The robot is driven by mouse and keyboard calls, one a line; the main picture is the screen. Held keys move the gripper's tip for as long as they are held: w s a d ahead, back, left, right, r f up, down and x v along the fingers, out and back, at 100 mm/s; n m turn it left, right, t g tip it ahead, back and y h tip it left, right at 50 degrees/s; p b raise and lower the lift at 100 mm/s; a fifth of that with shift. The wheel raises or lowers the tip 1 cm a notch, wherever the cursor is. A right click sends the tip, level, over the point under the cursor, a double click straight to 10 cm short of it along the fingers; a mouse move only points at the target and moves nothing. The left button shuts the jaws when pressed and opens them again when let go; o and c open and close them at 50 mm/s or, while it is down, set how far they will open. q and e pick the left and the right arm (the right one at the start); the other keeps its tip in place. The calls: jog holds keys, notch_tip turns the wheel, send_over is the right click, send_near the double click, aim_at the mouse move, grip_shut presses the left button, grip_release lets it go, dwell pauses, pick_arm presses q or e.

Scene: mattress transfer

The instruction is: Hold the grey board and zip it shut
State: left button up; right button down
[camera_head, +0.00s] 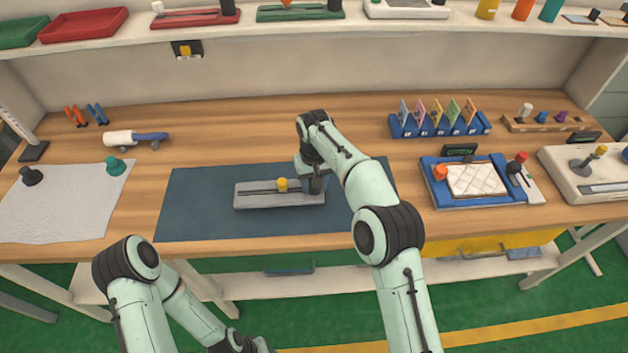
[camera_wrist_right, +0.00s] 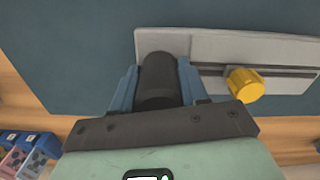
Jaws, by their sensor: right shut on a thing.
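The grey board (camera_head: 255,201) lies flat on a dark blue mat (camera_head: 190,205). A yellow knob (camera_head: 282,184) stands in the long dark slot of the board, right of its middle. My right gripper (camera_head: 313,186) is at the board's right end. In the right wrist view, its blue fingers (camera_wrist_right: 156,82) are shut on an upright black post (camera_wrist_right: 157,78) at that end, and the yellow knob (camera_wrist_right: 245,85) stands apart from them. My left arm is low at the front, with its end (camera_head: 240,345) cut off by the picture edge; its fingers cannot be made out.
A white cloth with a teal knob (camera_head: 114,165) lies at the left. A blue tray (camera_head: 450,199) with a white quilted pad and a blue card rack (camera_head: 425,130) stand at the right. The mat left of the board is clear.

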jog(key=shift+f, duration=1.4)
